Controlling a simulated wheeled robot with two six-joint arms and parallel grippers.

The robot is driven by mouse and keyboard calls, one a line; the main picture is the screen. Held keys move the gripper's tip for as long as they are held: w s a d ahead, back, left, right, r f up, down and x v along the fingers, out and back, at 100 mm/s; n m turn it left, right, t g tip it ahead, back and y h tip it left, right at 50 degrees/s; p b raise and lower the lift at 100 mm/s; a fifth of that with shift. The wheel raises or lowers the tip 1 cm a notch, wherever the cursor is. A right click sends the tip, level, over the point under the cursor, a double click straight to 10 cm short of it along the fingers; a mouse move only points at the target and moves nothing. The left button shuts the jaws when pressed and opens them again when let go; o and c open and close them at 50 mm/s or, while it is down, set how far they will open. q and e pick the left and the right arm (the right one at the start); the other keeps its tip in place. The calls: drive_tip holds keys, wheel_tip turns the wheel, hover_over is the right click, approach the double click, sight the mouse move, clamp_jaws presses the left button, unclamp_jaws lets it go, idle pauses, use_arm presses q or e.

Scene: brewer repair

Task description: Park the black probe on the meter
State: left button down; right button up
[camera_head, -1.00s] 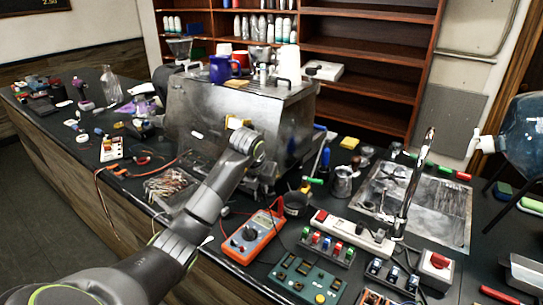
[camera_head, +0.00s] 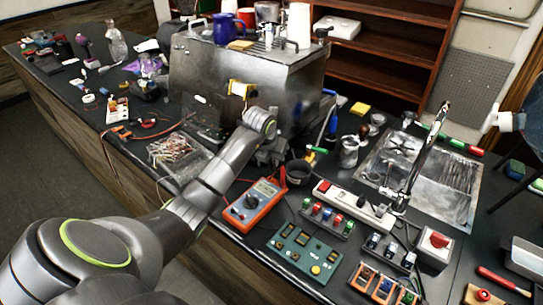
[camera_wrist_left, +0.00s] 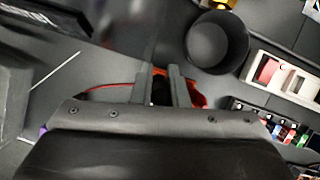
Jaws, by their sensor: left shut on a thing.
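The orange meter (camera_head: 255,203) lies on the dark counter in the head view, with a dial and a grey display. A red piece (camera_head: 283,177) stands at its far right corner. My left gripper (camera_head: 272,153) is beyond the meter, in front of the steel brewer, partly hidden by its own wrist. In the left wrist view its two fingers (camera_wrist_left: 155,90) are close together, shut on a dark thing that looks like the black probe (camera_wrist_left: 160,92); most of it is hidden. Red shows behind the fingers. My right gripper is not in view.
A black cup (camera_head: 300,172) stands right of the gripper. The brewer (camera_head: 240,85) is behind it. A white power strip (camera_head: 352,206), a green button panel (camera_head: 303,252) and a tray of sticks (camera_head: 180,155) crowd the counter. A sink (camera_head: 440,185) is at right.

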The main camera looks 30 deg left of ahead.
sight(271, 167)
use_arm(q)
wheel_tip(271, 167, down, 2)
drive_tip(key=shift+f+b, duration=0.1)
drive_tip(key=shift+b, duration=0.35)
idle(1.2)
drive_tip(key=shift+f+b, duration=0.65)
drive_tip(key=shift+b, duration=0.45)
idle(0.8)
drive_tip(key=c, duration=1.3)
unclamp_jaws()
drive_tip(key=shift+c, duration=0.2)
